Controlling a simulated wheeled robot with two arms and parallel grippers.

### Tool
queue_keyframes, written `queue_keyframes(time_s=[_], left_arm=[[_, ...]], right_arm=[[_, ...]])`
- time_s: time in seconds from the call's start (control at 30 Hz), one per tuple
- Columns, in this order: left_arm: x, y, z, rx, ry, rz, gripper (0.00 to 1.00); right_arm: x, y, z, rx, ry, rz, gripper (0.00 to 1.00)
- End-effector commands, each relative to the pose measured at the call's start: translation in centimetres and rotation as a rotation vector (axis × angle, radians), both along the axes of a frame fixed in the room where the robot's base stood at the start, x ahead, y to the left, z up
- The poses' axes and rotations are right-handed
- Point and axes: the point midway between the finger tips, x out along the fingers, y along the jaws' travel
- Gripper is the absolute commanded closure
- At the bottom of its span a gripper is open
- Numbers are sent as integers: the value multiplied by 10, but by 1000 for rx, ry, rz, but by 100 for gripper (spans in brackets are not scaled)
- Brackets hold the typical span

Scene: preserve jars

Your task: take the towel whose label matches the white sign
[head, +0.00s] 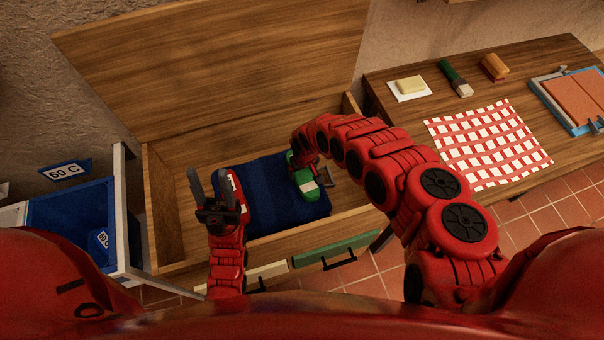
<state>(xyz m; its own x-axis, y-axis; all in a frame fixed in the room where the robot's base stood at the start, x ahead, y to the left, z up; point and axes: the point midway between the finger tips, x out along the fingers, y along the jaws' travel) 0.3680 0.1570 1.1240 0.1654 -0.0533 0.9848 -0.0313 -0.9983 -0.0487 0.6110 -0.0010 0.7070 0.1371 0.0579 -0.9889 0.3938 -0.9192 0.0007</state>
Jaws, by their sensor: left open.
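A dark blue folded towel (272,205) lies in the open wooden chest. A small green item with a white patch (307,187) lies on the towel's right part; whether it is cloth is unclear. My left gripper (212,184) is open and empty, fingers pointing up the picture, over the towel's left edge. A small pale patch shows beside it, too small to read. My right gripper (318,174) is at the green item; its fingers are partly hidden, so its closure is unclear.
A blue bin (70,212) with a small label (102,238) stands left of the chest. The chest's lid (215,70) is raised. On the right table are a red checked cloth (487,143), a yellow block, a brush, a sponge-like block and a blue-framed board (575,98).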

Motion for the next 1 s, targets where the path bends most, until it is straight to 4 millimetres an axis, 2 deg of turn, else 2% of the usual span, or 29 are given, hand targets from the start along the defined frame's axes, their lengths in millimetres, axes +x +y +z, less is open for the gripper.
queue_keyframes(time_s=[0.03, 0.2, 0.3, 0.67, 0.87, 1.0], left_arm=[[0, 0, 0, 0, 0, 0, 50], [0, 0, 0, 0, 0, 0, 50], [0, 0, 0, 0, 0, 0, 50], [0, 0, -1, 0, 0, 0, 50], [0, 0, -3, 0, 0, 0, 50], [0, 0, -4, 0, 0, 0, 50]], right_arm=[[0, 0, 0, 0, 0, 0, 31], [0, 0, 0, 0, 0, 0, 61], [0, 0, 0, 0, 0, 0, 76], [1, 1, 4, 1, -1, 1, 76], [2, 0, 22, 1, -3, 2, 76], [2, -1, 42, 0, -3, 1, 76]])
